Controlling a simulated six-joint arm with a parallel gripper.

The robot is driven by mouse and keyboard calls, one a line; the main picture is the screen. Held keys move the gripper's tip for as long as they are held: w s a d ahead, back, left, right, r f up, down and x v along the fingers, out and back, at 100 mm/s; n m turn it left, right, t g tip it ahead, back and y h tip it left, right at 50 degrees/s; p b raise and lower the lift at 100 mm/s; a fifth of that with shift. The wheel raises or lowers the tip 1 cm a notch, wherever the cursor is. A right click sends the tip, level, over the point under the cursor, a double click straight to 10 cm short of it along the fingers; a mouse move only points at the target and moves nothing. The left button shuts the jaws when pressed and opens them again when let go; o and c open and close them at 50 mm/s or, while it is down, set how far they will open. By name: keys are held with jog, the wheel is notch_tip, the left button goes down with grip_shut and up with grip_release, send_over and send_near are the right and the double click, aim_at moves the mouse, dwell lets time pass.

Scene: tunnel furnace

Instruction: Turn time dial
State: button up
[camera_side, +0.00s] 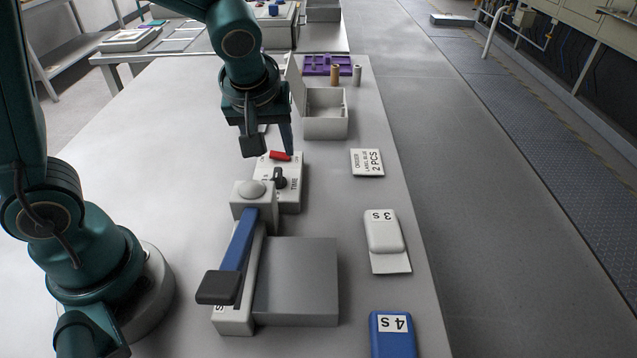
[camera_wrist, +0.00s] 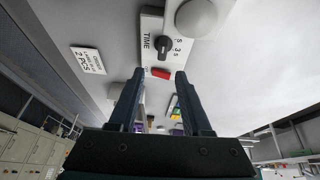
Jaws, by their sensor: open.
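The time dial (camera_side: 279,178) is a small black knob on a white control box (camera_side: 293,196) marked TIME. In the wrist view the dial (camera_wrist: 163,46) sits beside the word TIME, with "3 s" and other marks opposite it. A red switch (camera_side: 280,155) lies on the same box, between the dial and my gripper; it also shows in the wrist view (camera_wrist: 161,73). My gripper (camera_side: 269,144) is open and empty, pointing down near the red switch end of the box. In the wrist view its fingertips (camera_wrist: 160,76) stand apart, with the dial beyond them.
A device with a blue lever (camera_side: 238,240), white dome (camera_side: 251,188) and grey plate (camera_side: 297,280) adjoins the box. An order card (camera_side: 367,162), white 3 s block (camera_side: 383,231) and blue 4 s block (camera_side: 392,335) lie right. An open box (camera_side: 325,126) stands behind.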

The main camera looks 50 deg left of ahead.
aim_at(277, 172)
jog(key=shift+s+d+f, duration=0.1)
jog(key=shift+f, duration=0.75)
jog(key=shift+x, duration=2.4)
jog(key=shift+s, duration=0.1)
grip_shut()
